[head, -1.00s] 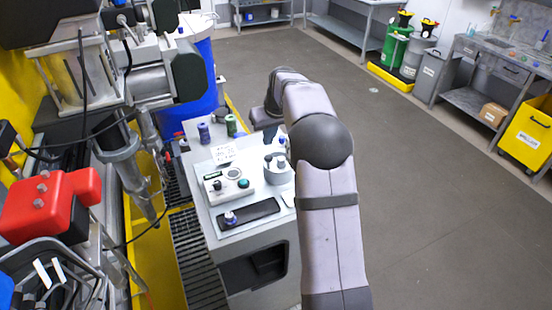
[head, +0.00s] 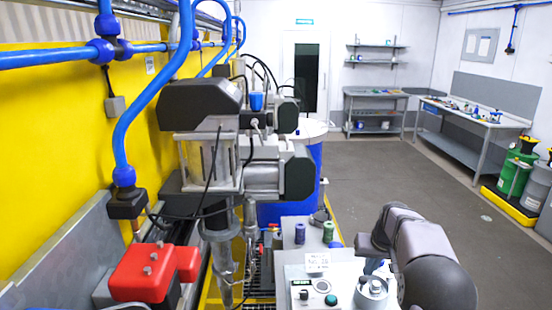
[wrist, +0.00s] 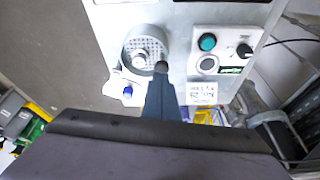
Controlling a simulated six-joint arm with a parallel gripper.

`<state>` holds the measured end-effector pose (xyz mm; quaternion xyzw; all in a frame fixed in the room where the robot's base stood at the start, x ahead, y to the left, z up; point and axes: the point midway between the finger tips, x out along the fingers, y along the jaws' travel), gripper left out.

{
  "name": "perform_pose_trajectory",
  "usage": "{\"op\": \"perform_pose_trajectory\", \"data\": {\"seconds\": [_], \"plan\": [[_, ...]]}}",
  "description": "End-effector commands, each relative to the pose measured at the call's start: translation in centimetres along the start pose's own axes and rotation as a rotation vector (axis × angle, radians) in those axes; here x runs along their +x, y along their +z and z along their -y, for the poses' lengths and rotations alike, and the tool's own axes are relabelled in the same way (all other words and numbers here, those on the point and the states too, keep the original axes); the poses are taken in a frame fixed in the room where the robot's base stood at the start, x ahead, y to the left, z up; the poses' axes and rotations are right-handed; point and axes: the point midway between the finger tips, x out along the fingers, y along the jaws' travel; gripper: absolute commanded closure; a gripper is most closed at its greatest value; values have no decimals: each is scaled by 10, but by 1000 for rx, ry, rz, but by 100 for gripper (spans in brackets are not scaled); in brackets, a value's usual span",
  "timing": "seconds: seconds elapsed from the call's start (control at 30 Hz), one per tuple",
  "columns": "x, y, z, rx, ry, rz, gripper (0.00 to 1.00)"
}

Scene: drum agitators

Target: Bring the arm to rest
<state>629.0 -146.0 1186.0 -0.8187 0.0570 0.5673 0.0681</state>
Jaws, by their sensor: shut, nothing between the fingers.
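My gripper (wrist: 161,70) shows in the wrist view as dark fingers closed together, with nothing held. It points down over the bench top of the grey cart, its tip overlapping the edge of a round metal pot (wrist: 146,45) in the picture. Whether it touches the pot cannot be told. In the head view my arm comes in from the lower right and bends at a dark rounded joint. The pot (head: 371,292) stands below my wrist in that view.
A control box (wrist: 222,52) with a green button and black knob sits beside the pot. The agitator machine (head: 240,165) and blue drum (head: 300,185) are left. Open floor (head: 400,165) lies right.

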Motion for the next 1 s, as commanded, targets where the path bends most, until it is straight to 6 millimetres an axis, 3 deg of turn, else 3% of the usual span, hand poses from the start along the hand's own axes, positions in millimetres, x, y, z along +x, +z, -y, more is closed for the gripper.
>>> {"op": "perform_pose_trajectory", "data": {"seconds": [0.1, 0.27, 0.47, 0.73, 0.8, 0.87, 1.0], "plan": [[31, 58, -1, 48, 8, 117, 100], [45, 144, 1, 96, 24, 262, 100], [37, 245, 16, 93, 39, 400, 100], [8, 380, 42, -16, 45, 524, 100], [2, 404, 48, -51, 44, 526, 100], [-1, 414, 52, -76, 41, 509, 100], [-3, 402, 64, -128, 30, 417, 100]]}}
